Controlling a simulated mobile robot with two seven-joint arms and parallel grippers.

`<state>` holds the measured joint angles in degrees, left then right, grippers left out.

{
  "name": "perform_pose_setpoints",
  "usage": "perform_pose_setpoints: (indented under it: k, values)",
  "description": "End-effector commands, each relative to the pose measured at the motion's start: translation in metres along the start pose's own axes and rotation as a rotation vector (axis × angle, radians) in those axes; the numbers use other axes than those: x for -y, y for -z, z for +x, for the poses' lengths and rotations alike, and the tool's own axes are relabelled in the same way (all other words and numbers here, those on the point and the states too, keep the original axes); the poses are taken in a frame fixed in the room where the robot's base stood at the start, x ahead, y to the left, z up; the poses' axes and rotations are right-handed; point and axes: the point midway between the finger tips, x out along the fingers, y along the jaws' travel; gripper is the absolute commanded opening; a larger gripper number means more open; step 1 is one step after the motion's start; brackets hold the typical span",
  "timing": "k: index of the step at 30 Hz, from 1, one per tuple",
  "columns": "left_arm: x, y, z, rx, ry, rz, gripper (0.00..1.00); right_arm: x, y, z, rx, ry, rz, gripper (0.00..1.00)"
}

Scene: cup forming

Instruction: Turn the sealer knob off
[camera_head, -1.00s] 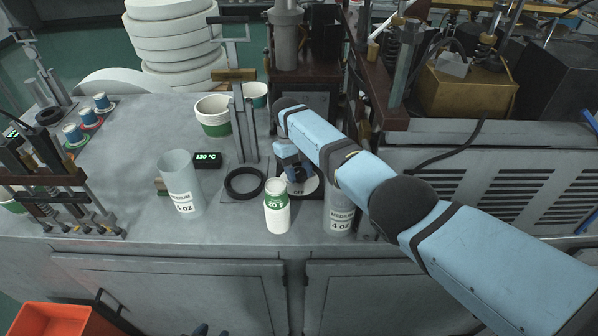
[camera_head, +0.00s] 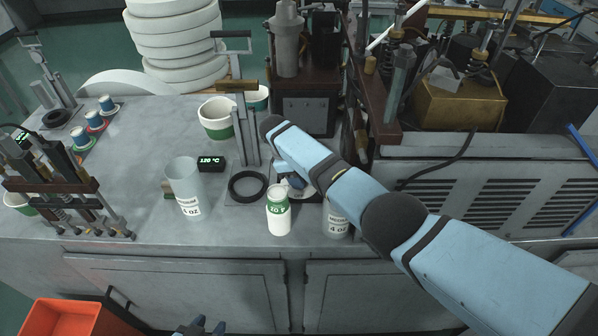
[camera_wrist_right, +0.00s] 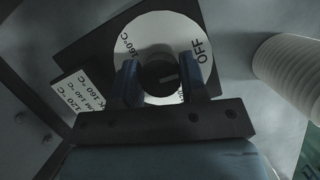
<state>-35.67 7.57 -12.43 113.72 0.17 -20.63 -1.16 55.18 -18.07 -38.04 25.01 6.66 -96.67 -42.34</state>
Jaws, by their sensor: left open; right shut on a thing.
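The sealer knob (camera_wrist_right: 160,70) is a dark round knob at the centre of a white dial (camera_wrist_right: 150,30) marked OFF and 160 °C. In the right wrist view OFF is to the right of the knob. My right gripper (camera_wrist_right: 161,84) is shut on the knob, one finger on each side. In the head view this gripper (camera_head: 291,183) is mostly hidden by my forearm, and the dial (camera_head: 306,191) only partly shows. A small display (camera_head: 211,163) reads 120 °C in green. My left gripper (camera_head: 201,327) is open and empty at the bottom edge, below the counter front.
A green-and-white bottle (camera_head: 278,213) stands just in front of the dial. A black ring (camera_head: 247,187) lies left of the dial.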

Motion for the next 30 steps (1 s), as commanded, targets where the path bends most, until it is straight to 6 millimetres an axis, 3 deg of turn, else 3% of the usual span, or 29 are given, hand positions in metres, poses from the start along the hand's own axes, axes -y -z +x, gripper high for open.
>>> perform_pose_setpoints:
  k: [21,22,24,25,30]
  values:
    - [0.0001,0.0026,-0.0046,0.004,0.003,-0.003,0.43,0.0016,-0.0002,0.0043,0.004,-0.023,-0.072,0.16]
    - [0.0002,0.0028,-0.0045,0.004,0.003,-0.003,0.43,0.0016,-0.0002,0.0043,0.004,-0.023,-0.072,0.44]
    - [0.0005,0.0035,-0.0041,0.002,0.004,-0.003,0.43,0.0015,-0.0002,0.0040,0.004,-0.024,-0.071,0.60]
    - [0.0006,0.0040,-0.0039,0.002,0.004,-0.003,0.43,0.0014,-0.0002,0.0037,0.004,-0.024,-0.071,0.65]
    - [0.0013,0.0068,-0.0025,-0.003,0.004,-0.002,0.43,0.0008,-0.0001,0.0022,0.002,-0.026,-0.071,0.65]
